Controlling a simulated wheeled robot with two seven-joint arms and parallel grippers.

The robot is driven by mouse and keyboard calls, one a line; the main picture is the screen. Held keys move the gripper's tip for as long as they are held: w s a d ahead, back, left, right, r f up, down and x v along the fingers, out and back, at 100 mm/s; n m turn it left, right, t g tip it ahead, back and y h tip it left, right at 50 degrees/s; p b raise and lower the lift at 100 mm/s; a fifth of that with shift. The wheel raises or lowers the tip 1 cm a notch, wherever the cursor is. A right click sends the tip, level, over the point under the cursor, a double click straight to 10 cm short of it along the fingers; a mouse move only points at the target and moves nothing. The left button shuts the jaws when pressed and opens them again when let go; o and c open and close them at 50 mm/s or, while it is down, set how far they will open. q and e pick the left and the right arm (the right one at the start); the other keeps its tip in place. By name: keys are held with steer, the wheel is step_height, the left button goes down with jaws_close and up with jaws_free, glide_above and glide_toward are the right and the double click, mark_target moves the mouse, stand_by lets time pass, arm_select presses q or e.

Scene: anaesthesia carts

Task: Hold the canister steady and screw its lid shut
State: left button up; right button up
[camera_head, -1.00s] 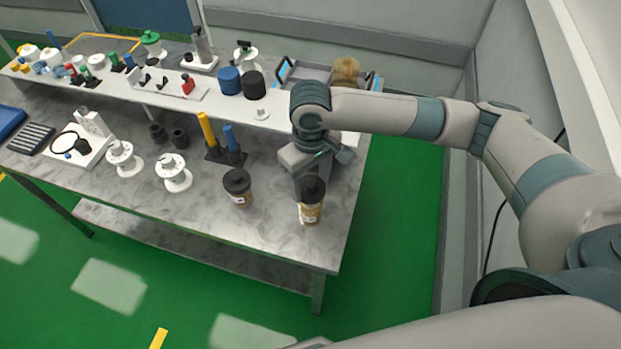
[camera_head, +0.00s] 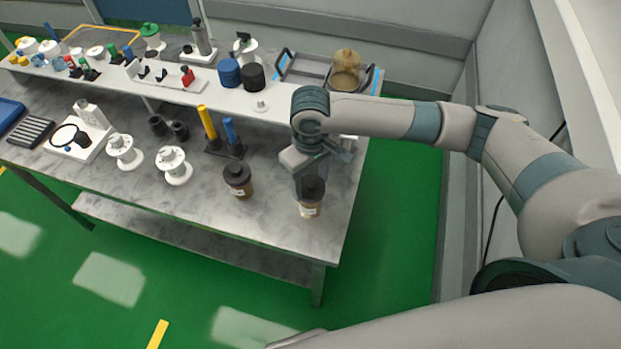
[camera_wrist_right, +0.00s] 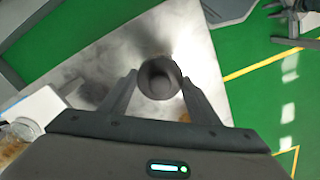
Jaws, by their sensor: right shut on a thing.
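A brown canister (camera_head: 309,210) with a white label and black lid (camera_head: 312,187) stands upright near the front right corner of the table. My right gripper (camera_head: 311,178) points down over it, shut on the black lid. In the right wrist view the two fingers (camera_wrist_right: 158,80) sit on either side of the round dark lid top (camera_wrist_right: 160,77). The lid hides most of the canister there. How far the lid is turned cannot be seen.
A similar brown canister with a black lid (camera_head: 237,181) stands to the left. A raised white shelf (camera_head: 200,95) crosses the back. The table edge is close in front.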

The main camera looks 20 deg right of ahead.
steer(key=shift+p, duration=0.65)
stand_by(1.4)
steer(key=shift+f, duration=0.8)
stand_by(1.0)
steer(key=o, duration=1.1)
steer(key=shift+r, duration=0.1)
steer(key=shift+r+b, duration=0.3)
steer(key=shift+r, duration=0.25)
step_height(320, 180, up, 16)
steer(key=b, duration=0.4)
